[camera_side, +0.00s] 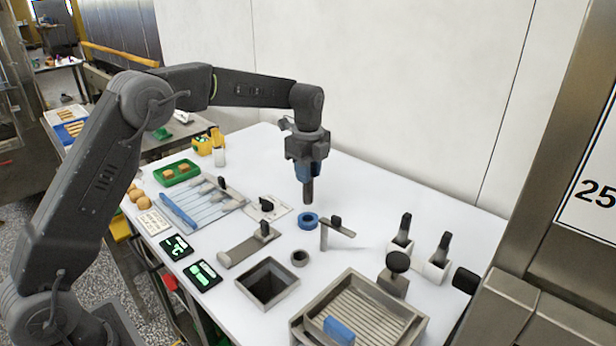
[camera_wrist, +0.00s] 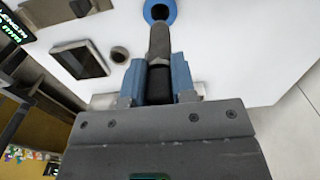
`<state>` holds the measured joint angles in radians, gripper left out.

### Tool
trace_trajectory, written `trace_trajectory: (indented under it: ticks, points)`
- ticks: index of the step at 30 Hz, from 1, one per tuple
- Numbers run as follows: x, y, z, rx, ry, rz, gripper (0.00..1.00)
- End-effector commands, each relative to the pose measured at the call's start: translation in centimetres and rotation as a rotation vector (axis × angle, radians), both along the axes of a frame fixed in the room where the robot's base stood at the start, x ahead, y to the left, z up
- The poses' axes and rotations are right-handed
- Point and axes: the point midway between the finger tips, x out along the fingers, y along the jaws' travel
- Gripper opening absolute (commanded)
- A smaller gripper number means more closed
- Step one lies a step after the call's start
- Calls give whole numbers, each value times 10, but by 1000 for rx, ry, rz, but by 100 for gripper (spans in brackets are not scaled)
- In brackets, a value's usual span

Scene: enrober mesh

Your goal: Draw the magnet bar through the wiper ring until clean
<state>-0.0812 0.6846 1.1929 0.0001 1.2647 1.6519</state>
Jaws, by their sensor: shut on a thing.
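My gripper (camera_side: 308,172) is shut on the magnet bar, a grey rod with a black grip, held upright and pointing down. The bar (camera_side: 308,192) shows below the blue fingers in the side view. In the wrist view my gripper (camera_wrist: 158,80) has its blue fingers on either side of the black grip, and the grey rod (camera_wrist: 159,45) extends beyond. The blue ring (camera_side: 308,221), which looks like the wiper ring, lies below the bar's tip with a small gap in the side view. In the wrist view the ring (camera_wrist: 160,11) is cut by the top edge, close to the tip.
A grey post with a black-knobbed arm (camera_side: 335,231) stands right of the ring. A small round cup (camera_side: 299,258) and a square open bin (camera_side: 267,283) are in front. A ribbed metal tray (camera_side: 388,316) is front right; a tool tray (camera_side: 231,206) is left.

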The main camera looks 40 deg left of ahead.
Motion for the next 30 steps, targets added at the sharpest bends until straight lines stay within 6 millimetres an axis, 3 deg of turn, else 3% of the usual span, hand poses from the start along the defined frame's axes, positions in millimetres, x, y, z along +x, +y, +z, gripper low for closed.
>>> trace_trajectory:
  ticks: [8,30]
  points:
    - [0,0,-6,0,-1,0,0]
    - [0,0,-54,0,-1,0,0]
